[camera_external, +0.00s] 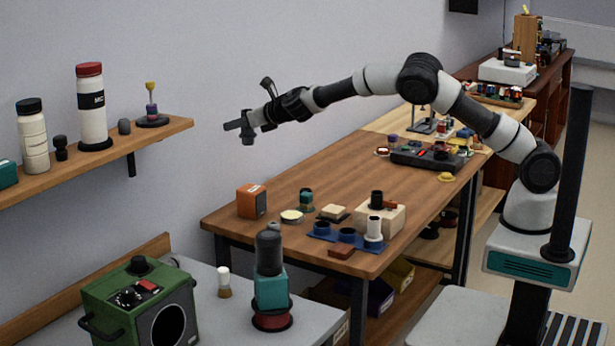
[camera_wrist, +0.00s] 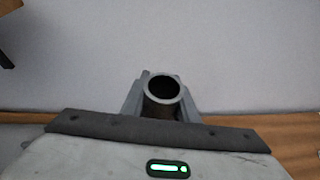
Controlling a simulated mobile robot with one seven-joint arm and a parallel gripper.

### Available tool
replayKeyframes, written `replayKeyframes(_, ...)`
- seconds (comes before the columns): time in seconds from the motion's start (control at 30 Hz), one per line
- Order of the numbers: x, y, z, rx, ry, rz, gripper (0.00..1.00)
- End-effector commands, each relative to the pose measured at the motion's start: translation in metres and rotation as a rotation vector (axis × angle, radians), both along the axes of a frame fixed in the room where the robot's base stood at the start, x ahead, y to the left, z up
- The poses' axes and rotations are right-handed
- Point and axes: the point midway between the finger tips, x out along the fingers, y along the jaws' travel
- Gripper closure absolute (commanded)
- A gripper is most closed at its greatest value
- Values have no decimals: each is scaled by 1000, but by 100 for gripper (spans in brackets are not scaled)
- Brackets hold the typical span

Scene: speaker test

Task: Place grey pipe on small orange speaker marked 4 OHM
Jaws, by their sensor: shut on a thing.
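The grey pipe (camera_wrist: 161,105) shows in the wrist view as a short hollow cylinder, its open round end facing the camera. My gripper (camera_wrist: 162,98) is shut on it, with a finger on each side. In the external view my gripper (camera_external: 247,128) is stretched out to the left, high in the air, and the pipe is hard to tell from the dark fingers there. A small orange speaker (camera_external: 247,203) with a dark front stands upright at the table's left end, well below my gripper in the picture. Its marking is too small to read. Its top looks bare.
The wooden table (camera_external: 262,248) also holds a round tin (camera_external: 291,216), a blue mat (camera_external: 319,236) with cups and a cream block (camera_external: 382,214). A wall shelf (camera_external: 167,130) with bottles is left of my gripper. A green box (camera_external: 142,300) stands in front.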

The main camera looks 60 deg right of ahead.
Motion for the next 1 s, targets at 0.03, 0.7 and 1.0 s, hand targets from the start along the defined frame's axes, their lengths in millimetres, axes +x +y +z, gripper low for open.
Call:
replayKeyframes(0.03, 4, 0, 0, -2, -2, 17, 98)
replayKeyframes(0.7, 52, -11, 27, 0, -3, 476, 98)
replayKeyframes(1.0, 42, -19, 28, 2, -2, 672, 98)
